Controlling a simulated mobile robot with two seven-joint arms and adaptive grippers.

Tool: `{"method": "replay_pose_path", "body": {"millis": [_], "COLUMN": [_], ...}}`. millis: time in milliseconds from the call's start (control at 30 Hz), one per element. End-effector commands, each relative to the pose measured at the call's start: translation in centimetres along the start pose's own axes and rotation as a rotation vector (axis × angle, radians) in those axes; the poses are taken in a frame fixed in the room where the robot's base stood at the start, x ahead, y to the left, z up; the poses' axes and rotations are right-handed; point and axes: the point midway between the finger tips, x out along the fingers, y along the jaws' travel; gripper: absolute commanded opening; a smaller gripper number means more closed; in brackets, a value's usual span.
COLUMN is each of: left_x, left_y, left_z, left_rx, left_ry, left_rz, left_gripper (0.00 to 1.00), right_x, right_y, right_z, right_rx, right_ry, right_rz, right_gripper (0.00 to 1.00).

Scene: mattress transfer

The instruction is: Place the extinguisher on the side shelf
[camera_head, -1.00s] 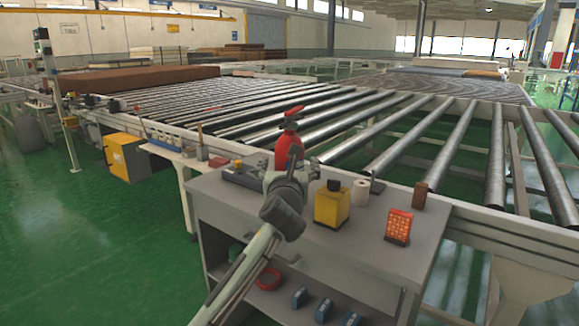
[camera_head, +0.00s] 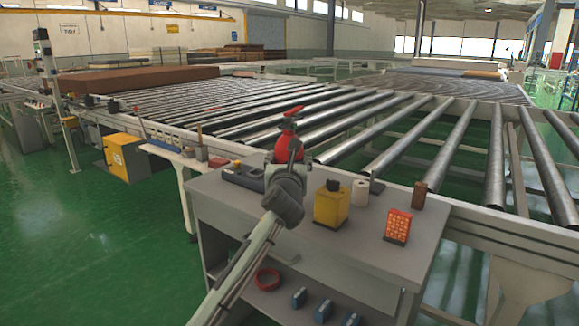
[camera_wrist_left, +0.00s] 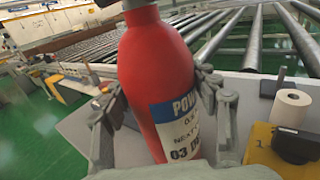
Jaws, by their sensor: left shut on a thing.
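In the left wrist view the extinguisher (camera_wrist_left: 160,75) fills the middle, with a white and blue label facing me. The fingers of the left gripper (camera_wrist_left: 158,100) close on both sides of its body. Its base is hidden, so I cannot tell whether it touches the shelf top. My right gripper is not in view.
On the shelf top stand a yellow container (camera_head: 331,206), a white roll (camera_head: 360,193), an orange-red box (camera_head: 397,226) and a brown block (camera_head: 419,196). A dark device (camera_head: 245,176) lies at the left end. The roller conveyor (camera_head: 400,125) runs behind.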

Motion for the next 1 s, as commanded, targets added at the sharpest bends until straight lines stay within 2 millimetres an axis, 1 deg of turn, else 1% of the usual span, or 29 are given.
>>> {"method": "replay_pose_path", "body": {"millis": [33,167,200,433,567,733,933,1000], "left_x": [0.0,0.0,0.0,0.0,0.0,0.0,0.0,-0.3], "left_y": [0.0,0.0,-0.1,-0.1,0.0,-0.1,0.0,1.1], "left_z": [0.0,0.0,0.5,0.6,1.1,2.5,5.1,5.3], "left_rx": [0.0,0.0,-0.001,0.0,0.0,-0.001,0.0,0.001], "left_ry": [0.0,0.0,-0.009,-0.009,-0.011,-0.012,-0.015,-0.012], "left_rz": [0.0,0.0,-0.002,-0.002,-0.002,-0.002,-0.002,0.002], "left_gripper": [0.18,0.02,0.0,0.0,0.0,0.0,0.0,0.0], "right_x": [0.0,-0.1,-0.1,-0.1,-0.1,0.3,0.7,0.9], "right_y": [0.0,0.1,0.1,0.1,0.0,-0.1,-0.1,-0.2], "right_z": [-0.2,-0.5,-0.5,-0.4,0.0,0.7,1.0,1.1], "right_rx": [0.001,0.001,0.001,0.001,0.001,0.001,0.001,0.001], "right_ry": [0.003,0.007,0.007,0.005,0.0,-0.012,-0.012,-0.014], "right_rz": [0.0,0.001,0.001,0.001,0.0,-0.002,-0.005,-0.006], "right_gripper": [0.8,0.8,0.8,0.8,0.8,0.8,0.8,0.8]}}
